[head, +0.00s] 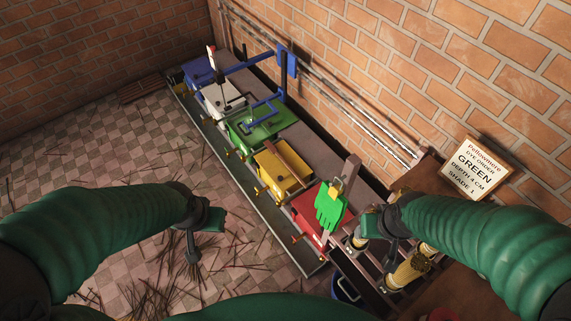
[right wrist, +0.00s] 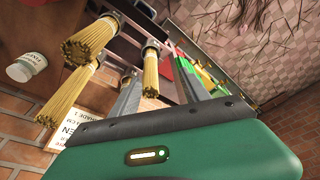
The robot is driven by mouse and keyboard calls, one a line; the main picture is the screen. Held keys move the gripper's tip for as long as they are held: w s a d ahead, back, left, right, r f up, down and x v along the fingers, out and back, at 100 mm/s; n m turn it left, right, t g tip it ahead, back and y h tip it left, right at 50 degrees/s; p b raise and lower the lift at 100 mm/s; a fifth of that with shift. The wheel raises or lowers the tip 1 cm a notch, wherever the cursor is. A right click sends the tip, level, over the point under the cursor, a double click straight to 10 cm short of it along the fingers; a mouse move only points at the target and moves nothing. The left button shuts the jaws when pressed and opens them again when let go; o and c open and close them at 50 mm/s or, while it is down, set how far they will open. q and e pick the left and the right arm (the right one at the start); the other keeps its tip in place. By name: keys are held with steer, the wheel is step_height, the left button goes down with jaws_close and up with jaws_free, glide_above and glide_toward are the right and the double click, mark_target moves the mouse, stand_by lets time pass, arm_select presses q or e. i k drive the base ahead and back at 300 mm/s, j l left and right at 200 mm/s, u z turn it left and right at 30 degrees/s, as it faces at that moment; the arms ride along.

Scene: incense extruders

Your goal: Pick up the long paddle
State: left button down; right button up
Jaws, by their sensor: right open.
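A long brown wooden bar (head: 289,158) lies slantwise across the yellow vat; it may be the long paddle, but I cannot tell for sure. My right gripper (head: 356,241) is beside the red vat, right of the glove. In the right wrist view its two grey fingers (right wrist: 160,88) are apart, with no object clearly held. My left gripper (head: 194,250) hangs over the floor left of the vat row, apart from the vats; its finger gap is unclear.
Blue, white, green (head: 263,124), yellow (head: 273,178) and red (head: 306,216) vats line the wall bench. Blue pipework (head: 285,70) rises at the back. Loose sticks litter the floor.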

mark_target(269, 145)
steer(key=z, duration=0.45)
steer(key=l+z, duration=0.1)
steer(key=z, duration=0.8)
steer(key=i+l+z, duration=0.1)
steer(key=z, duration=1.25)
steer(key=k+u, duration=0.1)
steer(key=u, duration=2.25)
steer(key=l+u, duration=0.15)
steer(key=u, duration=0.2)
steer(key=l+u, duration=0.1)
steer(key=u, duration=0.2)
steer(key=i+j+u, duration=0.15)
steer(key=j+u, duration=0.15)
steer(key=i+j+u, duration=0.15)
steer(key=j+u, duration=0.15)
steer(key=j, duration=0.15)
steer(key=i+j+u, duration=0.2)
steer(key=u, duration=0.15)
steer(key=i+j+z, duration=0.15)
steer(key=i, duration=0.25)
steer(key=i+j+z, duration=0.1)
steer(key=i, duration=0.25)
steer(key=i+j+z, duration=0.15)
steer(key=i+j, duration=0.1)
steer(key=i, duration=0.1)
